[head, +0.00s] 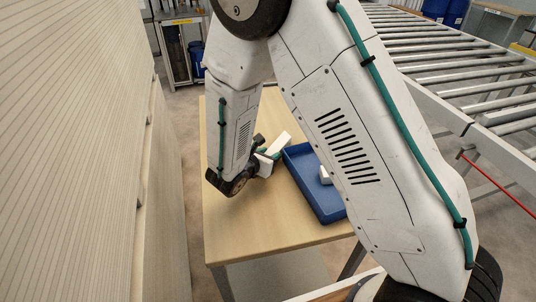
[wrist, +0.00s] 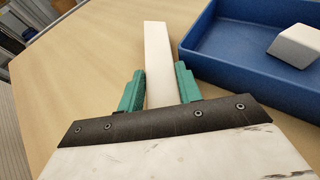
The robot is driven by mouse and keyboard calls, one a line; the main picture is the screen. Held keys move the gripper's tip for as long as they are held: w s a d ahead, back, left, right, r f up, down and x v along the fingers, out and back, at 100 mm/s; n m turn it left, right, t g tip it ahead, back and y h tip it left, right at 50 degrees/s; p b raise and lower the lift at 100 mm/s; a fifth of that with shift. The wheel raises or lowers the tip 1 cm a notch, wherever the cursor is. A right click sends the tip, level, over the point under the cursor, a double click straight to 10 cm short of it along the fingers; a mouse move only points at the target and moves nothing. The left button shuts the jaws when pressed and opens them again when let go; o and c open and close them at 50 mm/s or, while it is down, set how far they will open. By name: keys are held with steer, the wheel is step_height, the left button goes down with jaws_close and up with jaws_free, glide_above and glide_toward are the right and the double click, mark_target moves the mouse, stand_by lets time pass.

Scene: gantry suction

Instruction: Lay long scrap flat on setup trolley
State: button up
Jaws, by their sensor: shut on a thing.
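The long scrap is a white bar (wrist: 157,60) held between the green fingers of my gripper (wrist: 158,84), pointing away from it in the wrist view. In the head view the scrap (head: 281,142) shows beside my gripper (head: 268,154), tilted in the picture. The setup trolley has a light wood top (head: 240,222), and my gripper is over it, left of a blue tray. Whether the scrap touches the top cannot be told. The fingers hide part of its near end.
The blue tray (head: 327,214) stands on the right of the trolley top, with a white block (wrist: 297,45) in it. A roller conveyor (head: 440,62) runs at the right. A tall ribbed panel stack (head: 70,150) stands close at the left. The front of the top is clear.

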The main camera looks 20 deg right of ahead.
steer(key=shift+f, duration=0.1)
steer(key=o, duration=0.8)
steer(key=shift+f, duration=0.1)
steer(key=shift+s+a+r, duration=0.1)
steer(key=shift+a+r, duration=0.05)
steer(key=shift+r, duration=0.15)
steer(key=v, duration=1.1)
steer(key=shift+s+a+r, duration=0.15)
steer(key=shift+r, duration=0.05)
